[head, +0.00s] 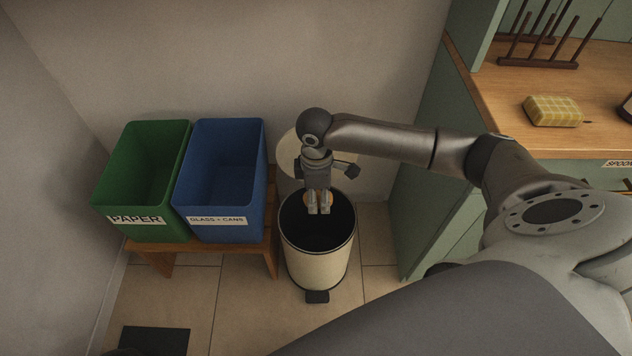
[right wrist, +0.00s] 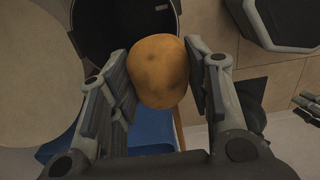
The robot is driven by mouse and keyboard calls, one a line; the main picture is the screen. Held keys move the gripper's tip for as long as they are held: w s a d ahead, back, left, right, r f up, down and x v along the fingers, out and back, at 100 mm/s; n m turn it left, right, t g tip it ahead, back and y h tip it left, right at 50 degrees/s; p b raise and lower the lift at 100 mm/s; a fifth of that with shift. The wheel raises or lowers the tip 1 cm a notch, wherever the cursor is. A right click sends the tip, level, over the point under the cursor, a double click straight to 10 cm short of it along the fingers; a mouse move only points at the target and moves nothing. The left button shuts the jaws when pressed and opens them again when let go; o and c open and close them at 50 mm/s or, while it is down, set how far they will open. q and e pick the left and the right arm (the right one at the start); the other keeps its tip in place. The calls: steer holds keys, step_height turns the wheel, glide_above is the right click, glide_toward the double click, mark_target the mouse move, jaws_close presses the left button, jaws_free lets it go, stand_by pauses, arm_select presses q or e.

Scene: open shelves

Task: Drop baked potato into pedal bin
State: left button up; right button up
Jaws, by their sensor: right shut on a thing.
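The baked potato (right wrist: 161,72) is a rounded orange-brown lump between the two finger pads of my right gripper (right wrist: 163,80) in the right wrist view. In the head view my right gripper (head: 319,208) points down over the open mouth of the pedal bin, shut on the potato, which shows only as a small orange patch behind the fingers. The pedal bin (head: 317,265) is cream with a dark rim and black inside; its lid (head: 288,153) stands raised at the back. Its dark opening also shows beyond the potato in the right wrist view (right wrist: 112,25). My left gripper is not in view.
A green paper bin (head: 118,195) and a blue glass-and-cans bin (head: 222,195) stand on a wooden bench (head: 160,247) left of the pedal bin. A green cabinet with a wooden counter (head: 520,125) is at right. A yellow checked item (head: 552,111) lies on it.

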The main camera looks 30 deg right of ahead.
arm_select(q)
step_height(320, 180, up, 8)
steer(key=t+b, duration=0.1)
steer(key=b, duration=1)
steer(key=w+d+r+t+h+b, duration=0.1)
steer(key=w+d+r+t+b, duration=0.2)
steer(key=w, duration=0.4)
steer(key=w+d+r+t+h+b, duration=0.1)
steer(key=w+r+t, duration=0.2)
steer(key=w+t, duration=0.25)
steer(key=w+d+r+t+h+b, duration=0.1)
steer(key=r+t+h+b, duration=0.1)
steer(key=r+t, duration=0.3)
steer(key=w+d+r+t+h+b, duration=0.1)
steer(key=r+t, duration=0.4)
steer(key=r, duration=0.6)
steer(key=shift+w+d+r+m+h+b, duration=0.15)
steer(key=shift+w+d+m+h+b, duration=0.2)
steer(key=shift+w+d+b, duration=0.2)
arm_select(e)
steer(key=w+d+f+n, duration=0.3)
steer(key=f, duration=0.6)
steer(key=w+d+f+n, duration=0.3)
steer(key=w+f+n, duration=0.1)
steer(key=f, duration=0.5)
